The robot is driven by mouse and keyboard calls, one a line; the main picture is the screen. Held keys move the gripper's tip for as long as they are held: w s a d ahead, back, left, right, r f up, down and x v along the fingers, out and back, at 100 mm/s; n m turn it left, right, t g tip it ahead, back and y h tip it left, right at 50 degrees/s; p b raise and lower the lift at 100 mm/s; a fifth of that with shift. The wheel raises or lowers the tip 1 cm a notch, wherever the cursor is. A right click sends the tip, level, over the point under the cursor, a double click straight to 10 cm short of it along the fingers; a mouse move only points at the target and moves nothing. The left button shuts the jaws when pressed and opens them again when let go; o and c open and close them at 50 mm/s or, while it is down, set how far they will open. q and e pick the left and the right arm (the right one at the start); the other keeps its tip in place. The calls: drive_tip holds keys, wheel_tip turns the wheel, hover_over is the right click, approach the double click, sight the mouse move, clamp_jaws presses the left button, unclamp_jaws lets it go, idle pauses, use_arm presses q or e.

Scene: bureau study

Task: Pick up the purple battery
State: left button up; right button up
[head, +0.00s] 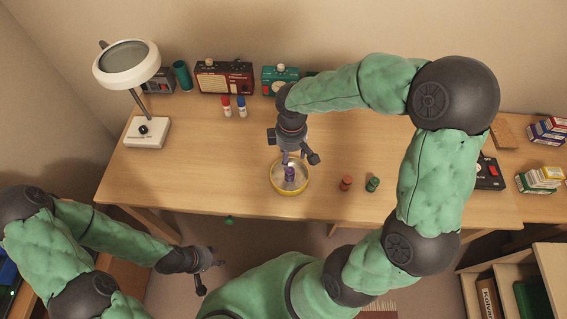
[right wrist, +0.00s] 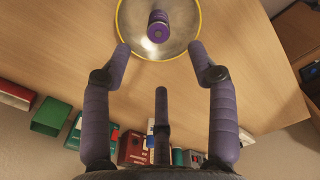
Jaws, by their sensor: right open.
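The purple battery (head: 290,174) stands in a round yellow-rimmed metal dish (head: 306,184) near the front edge of the desk. It also shows in the right wrist view (right wrist: 158,31), end-on, with the dish (right wrist: 128,28) around it. My right gripper (head: 296,160) is over the dish from the far side. In the right wrist view my right gripper (right wrist: 160,50) is open, with its fingertips apart and the battery centred just beyond them; nothing is between them. My left gripper (head: 211,276) hangs in front of the desk, its fingers spread and empty.
A red battery (head: 346,183) and a green battery (head: 372,184) stand right of the dish. The desk (head: 190,170) left of the dish is clear.

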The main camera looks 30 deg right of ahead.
sight(290, 170)
drive_tip(key=shift+f, duration=0.5)
drive_tip(key=f+b, duration=0.1)
drive_tip(key=f, duration=0.2)
drive_tip(key=shift+s+f+b, duration=0.2)
drive_tip(key=shift+f+b, duration=0.1)
drive_tip(key=shift+b, duration=0.05)
drive_tip(key=shift+w+f, duration=0.1)
drive_tip(key=shift+f, duration=0.45)
drive_tip(key=f+b, duration=0.1)
drive_tip(key=f, duration=0.1)
drive_tip(key=f+b, duration=0.2)
drive_tip(key=f, duration=0.1)
drive_tip(key=shift+w+d, duration=0.15)
drive_tip(key=shift+w, duration=0.05)
drive_tip(key=shift+r, duration=0.1)
clamp_jaws()
